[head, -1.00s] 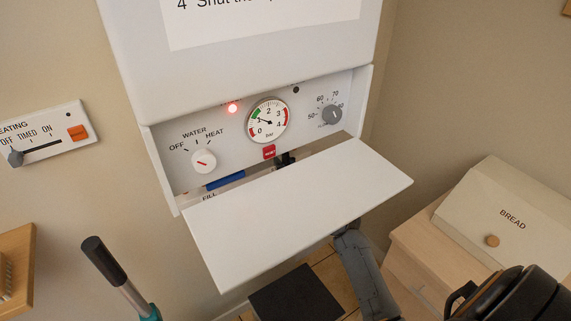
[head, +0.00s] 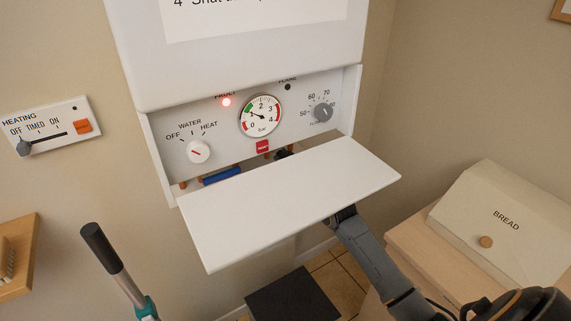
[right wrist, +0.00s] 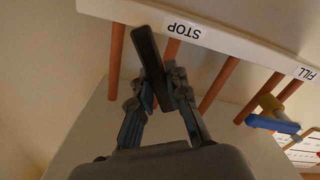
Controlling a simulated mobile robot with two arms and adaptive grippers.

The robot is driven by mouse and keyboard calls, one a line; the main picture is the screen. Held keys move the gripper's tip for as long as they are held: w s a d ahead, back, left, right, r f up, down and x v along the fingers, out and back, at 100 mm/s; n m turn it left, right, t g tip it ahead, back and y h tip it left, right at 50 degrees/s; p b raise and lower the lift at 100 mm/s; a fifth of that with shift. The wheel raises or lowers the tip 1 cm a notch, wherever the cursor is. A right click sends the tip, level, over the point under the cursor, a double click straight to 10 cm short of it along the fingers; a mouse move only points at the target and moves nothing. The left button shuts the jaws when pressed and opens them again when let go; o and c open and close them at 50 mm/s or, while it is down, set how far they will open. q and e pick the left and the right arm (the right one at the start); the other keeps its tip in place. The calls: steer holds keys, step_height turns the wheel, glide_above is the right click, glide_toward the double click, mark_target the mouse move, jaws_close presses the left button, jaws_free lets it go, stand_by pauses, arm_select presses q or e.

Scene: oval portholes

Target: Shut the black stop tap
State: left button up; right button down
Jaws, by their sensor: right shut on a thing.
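The black stop tap (right wrist: 148,52) shows in the right wrist view as a long black lever below the upside-down STOP label (right wrist: 180,29). My right gripper (right wrist: 161,88) is shut on this lever, one finger on each side. The lever slants beside the copper pipes; its pivot is hard to make out. In the head view a small dark part of the tap (head: 282,153) shows behind the white drop-down flap (head: 290,205). My right gripper (head: 343,214) is mostly hidden under that flap there. My left gripper is not in view.
The blue fill lever (right wrist: 272,123) is right of the gripper in the wrist view, among copper pipes (right wrist: 218,85). The boiler panel has a gauge (head: 261,115) and a lit red fault light (head: 227,102). A bread bin (head: 505,225) stands at right, a black-and-teal handle (head: 110,260) at left.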

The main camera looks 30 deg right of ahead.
steer(key=shift+d+r+n, duration=0.2)
steer(key=shift+n, duration=0.8)
steer(key=n, duration=0.1)
steer(key=n+p, duration=0.1)
steer(key=shift+d+r+n, duration=0.2)
steer(key=shift+r+n, duration=0.05)
steer(key=shift+n, duration=0.05)
steer(key=n, duration=0.2)
steer(key=r+n, duration=0.1)
steer(key=n, duration=0.1)
steer(key=shift+d+p, duration=0.2)
steer(key=shift+p, duration=0.2)
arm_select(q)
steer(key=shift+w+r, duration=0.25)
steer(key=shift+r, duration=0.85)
arm_select(e)
steer(key=shift+r+n, duration=0.15)
steer(key=shift+n, duration=1.15)
steer(key=c, duration=1.3)
jaws_free()
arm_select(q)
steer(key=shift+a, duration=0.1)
arm_select(e)
steer(key=shift+s, duration=0.1)
